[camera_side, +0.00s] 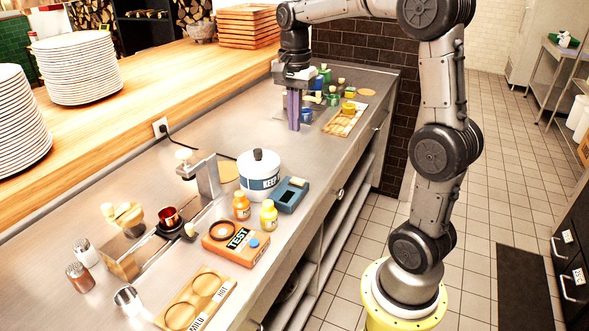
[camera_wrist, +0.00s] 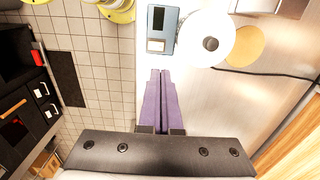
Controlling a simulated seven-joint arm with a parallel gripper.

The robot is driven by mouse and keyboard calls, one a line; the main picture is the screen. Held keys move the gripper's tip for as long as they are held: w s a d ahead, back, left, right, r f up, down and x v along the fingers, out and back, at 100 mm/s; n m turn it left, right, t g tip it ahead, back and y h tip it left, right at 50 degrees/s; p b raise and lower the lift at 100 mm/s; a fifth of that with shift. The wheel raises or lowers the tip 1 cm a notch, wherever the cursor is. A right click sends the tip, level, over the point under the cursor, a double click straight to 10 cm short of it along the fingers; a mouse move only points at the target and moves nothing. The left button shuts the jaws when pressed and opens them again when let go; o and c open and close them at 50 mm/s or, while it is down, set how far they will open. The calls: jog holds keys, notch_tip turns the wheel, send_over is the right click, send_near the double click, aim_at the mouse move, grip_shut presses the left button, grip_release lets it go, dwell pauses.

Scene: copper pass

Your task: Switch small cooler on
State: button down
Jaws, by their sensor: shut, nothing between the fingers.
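No object is clearly marked as the small cooler. A white round pot (camera_side: 259,175) with a black knob and a blue band lettered "KEEP" stands on the steel counter. A blue-grey box (camera_side: 290,195) with a dark window sits beside it; I cannot tell which, if either, is the cooler. In the wrist view the box (camera_wrist: 163,30) and white pot (camera_wrist: 220,30) lie beyond my fingertips. My gripper (camera_side: 294,126) has long purple fingers pointing down over the far counter. The fingers (camera_wrist: 160,73) are together and empty, apart from the box and pot.
An orange "TEST" box (camera_side: 228,250), an orange bottle (camera_side: 241,206) and a yellow bottle (camera_side: 268,216) stand near the pot. A wooden board (camera_side: 344,121) and small coloured items lie near my gripper. A black cord (camera_side: 190,145) runs to a wall socket. Counter between gripper and pot is clear.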

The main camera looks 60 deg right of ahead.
aim_at(294, 179)
dwell(0.3)
notch_tip(294, 179, down, 14)
dwell(0.6)
